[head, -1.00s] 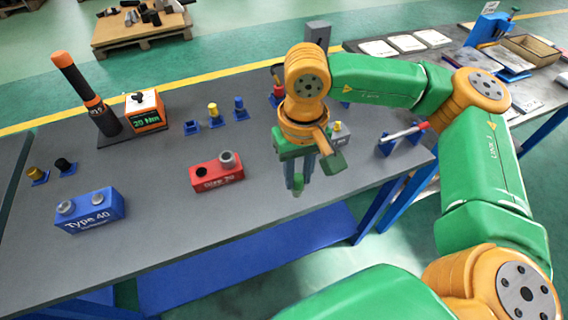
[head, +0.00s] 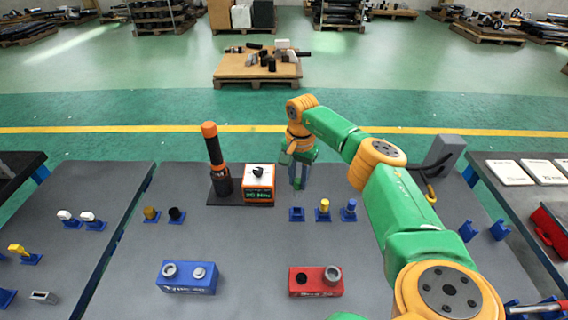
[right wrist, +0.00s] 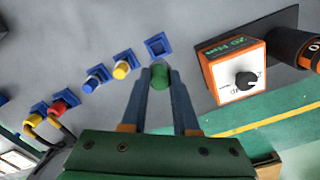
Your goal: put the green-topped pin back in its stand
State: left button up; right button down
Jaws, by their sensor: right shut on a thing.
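The green-topped pin (right wrist: 160,76) is between the fingertips of my right gripper (right wrist: 160,82) in the right wrist view. Only its round green top shows clearly; its lower part is hidden. The right gripper is shut on it. A blue stand with an empty square socket (right wrist: 158,46) lies just beyond the fingertips, apart from the pin in the picture. In the head view this empty stand (head: 297,214) is in front of the right gripper (head: 297,186), at the left of a row. I cannot tell the height of the pin above the table. My left gripper is not in view.
Beside the empty stand are stands with a yellow-topped pin (head: 324,208) and a blue-topped pin (head: 349,209). An orange-and-white torque tester (head: 259,182) stands close left of the gripper. A red block (head: 316,281) and a blue block (head: 188,277) are nearer.

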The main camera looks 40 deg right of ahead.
aim_at(298, 196)
jog(key=shift+s+r, duration=0.2)
jog(key=shift+s, duration=0.2)
jog(key=f+b, duration=0.4)
jog(key=f, duration=0.2)
jog(key=shift+w, duration=0.2)
jog(key=shift+a+f+b, duration=0.1)
jog(key=shift+b, duration=0.25)
jog(key=shift+f+b, duration=1.15)
jog(key=shift+f, duration=0.25)
jog(key=c, duration=0.6)
grip_release()
jog(key=shift+r, duration=0.15)
